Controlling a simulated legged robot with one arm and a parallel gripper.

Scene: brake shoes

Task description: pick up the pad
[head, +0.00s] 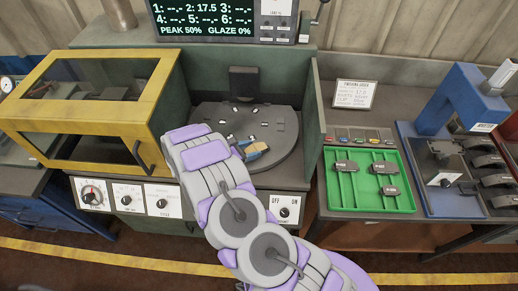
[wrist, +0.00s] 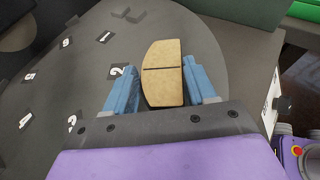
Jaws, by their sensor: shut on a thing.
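The pad (wrist: 162,72) is a tan block with one curved side and a dark line across it. In the wrist view it sits between the two blue fingers of my gripper (wrist: 158,66). My gripper is shut on it. In the head view my gripper (head: 256,150) is over the front part of the round dark turntable (head: 285,130), with a bit of the tan pad showing by the blue fingers. The turntable carries numbered white tags. I cannot tell whether the pad touches the turntable. The pad's underside is hidden.
A yellow-framed glass hood (head: 95,95) stands left of the turntable, and a green wall panel (head: 308,120) on its right. A green tray (head: 345,195) with several dark pads lies further right. A blue press-like fixture (head: 448,100) stands beyond it.

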